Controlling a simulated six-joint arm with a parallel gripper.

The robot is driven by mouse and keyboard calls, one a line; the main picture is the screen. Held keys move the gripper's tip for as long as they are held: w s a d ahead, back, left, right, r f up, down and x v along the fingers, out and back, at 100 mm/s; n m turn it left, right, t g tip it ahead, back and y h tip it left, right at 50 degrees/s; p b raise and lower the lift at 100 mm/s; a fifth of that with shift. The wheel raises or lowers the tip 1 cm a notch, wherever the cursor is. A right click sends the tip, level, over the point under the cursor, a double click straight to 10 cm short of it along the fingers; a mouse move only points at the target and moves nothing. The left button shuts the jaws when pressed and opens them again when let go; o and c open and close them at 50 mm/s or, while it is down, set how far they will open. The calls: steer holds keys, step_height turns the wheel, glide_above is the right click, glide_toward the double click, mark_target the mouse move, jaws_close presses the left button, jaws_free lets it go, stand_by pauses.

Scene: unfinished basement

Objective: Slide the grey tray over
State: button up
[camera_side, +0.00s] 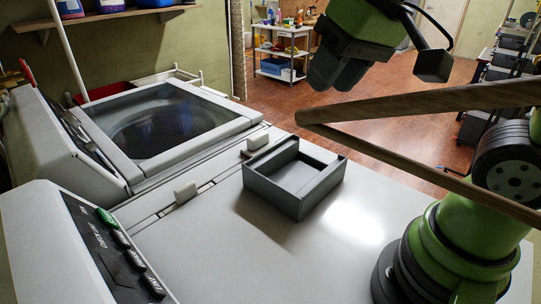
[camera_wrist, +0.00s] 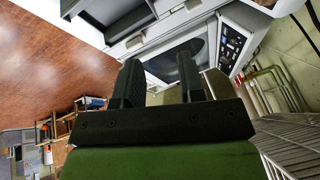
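The grey tray (camera_side: 294,178) is a shallow, square, open box. It lies flat and upright on the white machine top (camera_side: 240,250) in the middle of the side view. In the wrist view the tray (camera_wrist: 128,22) shows at the top left, cut off by the frame edge. My gripper (camera_side: 332,82) is in the air above and beyond the tray, well apart from it. In the wrist view my gripper (camera_wrist: 158,62) has its two dark fingers spread with nothing between them.
A washing machine with a glass lid (camera_side: 165,125) stands left of the tray. A control panel (camera_side: 110,250) rises at the front left. A brown wooden bar frame (camera_side: 430,97) crosses the side view at right, nearer the camera. The top around the tray is clear.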

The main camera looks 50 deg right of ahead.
steer(key=w+f+n+g, duration=0.1)
steer(key=w+f+g, duration=0.2)
steer(key=w+f, duration=0.4)
steer(key=n+g+h, duration=0.1)
steer(key=n+g, duration=0.1)
glide_above(269, 201)
step_height(269, 201, down, 11)
steer(key=shift+d+f, duration=0.1)
steer(key=shift+d, duration=0.05)
steer(key=shift+w+f, duration=0.1)
steer(key=shift+f, duration=0.3)
step_height(269, 201, down, 10)
jaws_close()
